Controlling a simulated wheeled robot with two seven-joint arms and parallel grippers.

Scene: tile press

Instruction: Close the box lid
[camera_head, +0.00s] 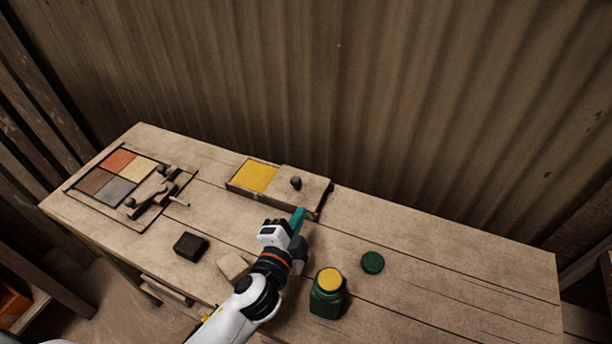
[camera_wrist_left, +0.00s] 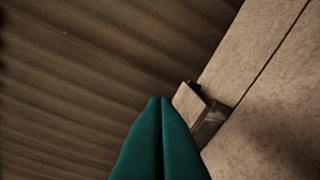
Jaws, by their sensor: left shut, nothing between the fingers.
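The wooden box (camera_head: 236,184) stands at the back middle of the table. Its left part is uncovered and shows yellow contents. Its flat lid (camera_head: 312,186), with a dark round knob (camera_head: 296,182), lies over the right part and reaches the box's right end. My left gripper (camera_head: 299,215) is just in front of the lid's right part, its teal fingers shut and empty. In the left wrist view the closed fingers (camera_wrist_left: 160,100) point toward a wooden end piece (camera_wrist_left: 188,106), likely of the box or lid. Whether they touch it I cannot tell. My right gripper is not in view.
A green jar (camera_head: 327,300) with yellow contents and a green cap (camera_head: 372,262) stand right of my left arm. A dark block (camera_head: 191,246) and a pale block (camera_head: 232,266) lie left of it. A tile frame (camera_head: 98,208) is far left. The table's right end is clear.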

